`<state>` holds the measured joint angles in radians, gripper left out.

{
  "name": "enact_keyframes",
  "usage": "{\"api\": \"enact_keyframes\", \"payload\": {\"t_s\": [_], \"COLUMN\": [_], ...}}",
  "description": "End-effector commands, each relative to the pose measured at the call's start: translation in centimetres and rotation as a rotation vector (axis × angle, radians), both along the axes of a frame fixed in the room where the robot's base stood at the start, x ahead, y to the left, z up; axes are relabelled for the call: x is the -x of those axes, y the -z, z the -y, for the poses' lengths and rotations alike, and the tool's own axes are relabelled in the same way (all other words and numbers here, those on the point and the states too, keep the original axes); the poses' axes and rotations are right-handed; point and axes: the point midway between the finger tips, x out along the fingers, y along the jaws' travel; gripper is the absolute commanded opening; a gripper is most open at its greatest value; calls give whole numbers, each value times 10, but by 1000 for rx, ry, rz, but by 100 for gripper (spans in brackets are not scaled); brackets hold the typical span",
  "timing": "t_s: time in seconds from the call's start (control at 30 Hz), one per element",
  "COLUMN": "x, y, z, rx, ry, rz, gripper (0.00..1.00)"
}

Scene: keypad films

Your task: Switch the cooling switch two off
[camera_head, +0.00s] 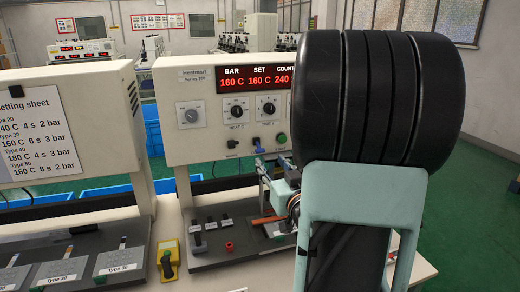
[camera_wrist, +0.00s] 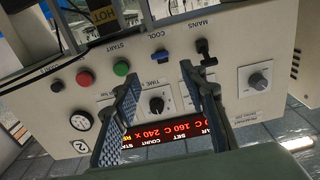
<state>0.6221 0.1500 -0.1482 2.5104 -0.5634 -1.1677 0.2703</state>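The cooling switch, a blue toggle marked COOL (camera_wrist: 160,56), sits on the cream panel marked 2 (camera_wrist: 50,115), which shows upside down in the wrist view. In the head view the blue toggle (camera_head: 256,141) is below the dials. My gripper (camera_wrist: 165,82) is open, its two blue-padded fingers apart and pointing at the panel. The switch shows between and just beyond the fingertips; I see no contact. I cannot tell its setting.
The black MAINS switch (camera_wrist: 205,50) is beside the right finger. The green START button (camera_wrist: 121,68) and a red button (camera_wrist: 84,78) are on the other side. A red display (camera_head: 255,79) is lit. A yellow control box (camera_head: 168,259) stands on the table left of the machine.

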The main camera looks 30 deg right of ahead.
Motion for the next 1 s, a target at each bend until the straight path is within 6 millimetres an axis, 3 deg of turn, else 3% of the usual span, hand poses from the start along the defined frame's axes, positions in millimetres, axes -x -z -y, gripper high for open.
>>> {"api": "enact_keyframes", "payload": {"t_s": [0.5,0.7,1.0], "x": [-82,-98,-99], "y": [-1,0,1], "z": [21,24,25], "rx": [0,0,0], "ry": [-2,-1,-1], "rz": [-3,-4,-3], "gripper": [39,39,39]}}
